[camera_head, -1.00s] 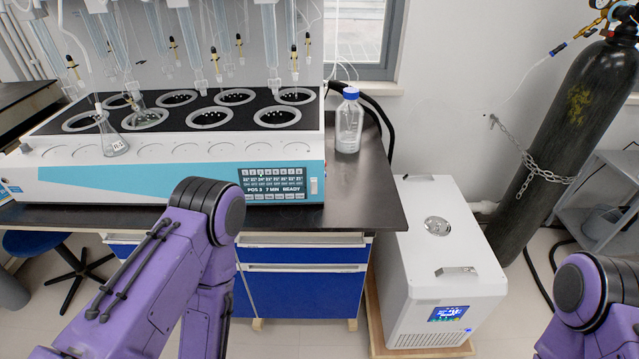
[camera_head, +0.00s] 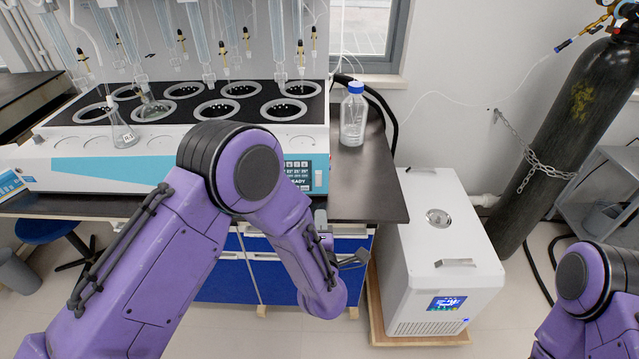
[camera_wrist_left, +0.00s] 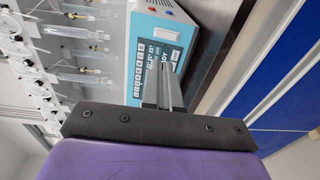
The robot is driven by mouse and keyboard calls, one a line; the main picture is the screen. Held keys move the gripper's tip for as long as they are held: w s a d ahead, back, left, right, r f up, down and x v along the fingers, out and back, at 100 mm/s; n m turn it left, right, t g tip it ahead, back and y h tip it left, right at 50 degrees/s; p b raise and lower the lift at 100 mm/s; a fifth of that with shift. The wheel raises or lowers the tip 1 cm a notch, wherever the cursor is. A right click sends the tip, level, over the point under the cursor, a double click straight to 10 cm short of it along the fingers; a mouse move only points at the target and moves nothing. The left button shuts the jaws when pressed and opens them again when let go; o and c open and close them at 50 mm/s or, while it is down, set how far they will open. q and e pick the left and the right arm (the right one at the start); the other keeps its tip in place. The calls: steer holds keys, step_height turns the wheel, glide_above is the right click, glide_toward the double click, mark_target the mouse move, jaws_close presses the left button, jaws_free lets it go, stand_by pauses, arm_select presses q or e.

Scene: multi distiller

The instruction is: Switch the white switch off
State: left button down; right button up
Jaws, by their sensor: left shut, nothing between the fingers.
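The white switch (camera_head: 318,178) is a small upright piece on the blue front band of the distiller (camera_head: 100,172), at its right end beside the dark display panel (camera_head: 298,172). My left gripper (camera_head: 320,214) is partly hidden behind my purple forearm; its fingertips show just below the switch in the head view. In the left wrist view the fingers (camera_wrist_left: 169,70) are together and empty, in front of the panel (camera_wrist_left: 158,60). Contact with the switch cannot be seen. My right gripper is out of the picture; only part of my right arm shows at the lower right.
A blue-capped bottle (camera_head: 353,118) stands on the dark bench right of the distiller. A flask (camera_head: 122,132) stands on its front ledge. Blue drawers (camera_head: 270,280) lie below. A white chiller (camera_head: 440,260) and a chained gas cylinder (camera_head: 570,130) stand at the right.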

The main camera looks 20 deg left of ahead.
mark_target(319, 177)
arm_select(q)
steer(key=p+x, duration=0.4)
steer(key=x, duration=0.9)
steer(key=shift+w+a, duration=0.1)
steer(key=shift+w, duration=0.05)
steer(key=shift+w+a+f, duration=0.1)
steer(key=shift+w+f, duration=0.1)
steer(key=shift+w, duration=0.15)
